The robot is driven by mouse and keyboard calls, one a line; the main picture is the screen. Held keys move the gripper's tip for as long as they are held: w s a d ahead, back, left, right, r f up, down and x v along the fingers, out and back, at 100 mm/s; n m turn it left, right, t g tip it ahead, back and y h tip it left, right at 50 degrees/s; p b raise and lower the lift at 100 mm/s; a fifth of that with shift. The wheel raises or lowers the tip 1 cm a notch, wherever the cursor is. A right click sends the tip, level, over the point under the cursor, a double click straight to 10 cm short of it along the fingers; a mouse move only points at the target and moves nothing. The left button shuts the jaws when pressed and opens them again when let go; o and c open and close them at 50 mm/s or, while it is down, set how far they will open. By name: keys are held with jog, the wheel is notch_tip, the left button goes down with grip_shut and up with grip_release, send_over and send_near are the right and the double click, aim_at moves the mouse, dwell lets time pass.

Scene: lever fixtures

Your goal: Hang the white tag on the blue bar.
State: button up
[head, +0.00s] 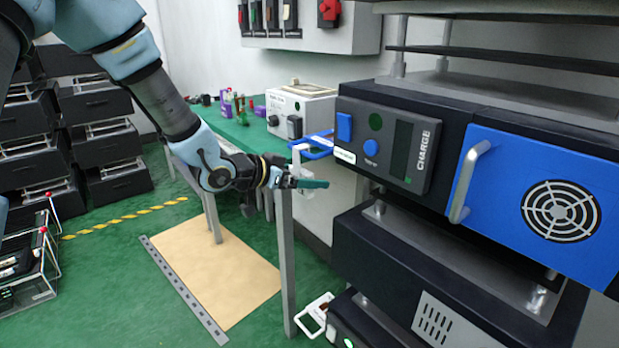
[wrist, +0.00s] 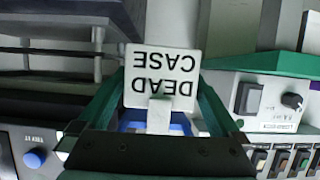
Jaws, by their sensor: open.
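The white tag (wrist: 162,65) reads "DEAD CASE", upside down in the wrist view, and a narrow white tab (wrist: 159,113) runs from it across the blue bar. The blue bar (head: 318,153) juts from the left side of the charge panel; part of it also shows in the wrist view (wrist: 135,126). In the head view a thin white piece, apparently the tag edge-on (head: 297,162), is at the bar's outer end. My gripper (head: 312,184) is open just below the bar, its green fingers on either side of the tag. The exact contact at the tab is hidden.
The black charge panel (head: 382,140) and a blue fan unit with a grey handle (head: 465,182) stand to the right. A green-topped bench (head: 235,135) with a white switch box (head: 300,105) is behind. A white-framed item (head: 315,314) is low beside the rack.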

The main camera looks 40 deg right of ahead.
jog(key=v, duration=0.9)
jog(key=shift+a, duration=0.25)
jog(key=w+a+n+t+y+p, duration=0.1)
jog(key=w+a+n+t+y, duration=0.15)
jog(key=w+a, duration=0.4)
jog(key=w+a+n+t+y+p, duration=0.1)
jog(key=w+a+n+t+y, duration=0.2)
jog(key=a, duration=0.7)
jog(key=w+a+n+t+y+p, duration=0.15)
jog(key=w+a+n+y, duration=0.25)
jog(key=a, duration=0.4)
jog(key=s+a+n+g+y+p, duration=0.1)
jog(key=s+a+n, duration=0.3)
jog(key=a, duration=0.4)
jog(key=s+a+r+n+g+y+p, duration=0.1)
jog(key=s+a+n+g+y, duration=0.1)
jog(key=s+a, duration=0.4)
jog(key=a+n+g, duration=0.1)
jog(key=a+n, duration=0.1)
jog(key=a, duration=0.1)
jog(key=shift+a+r+g+y, duration=0.15)
jog(key=shift+g+y, duration=0.15)
jog(key=shift+y, duration=0.05)
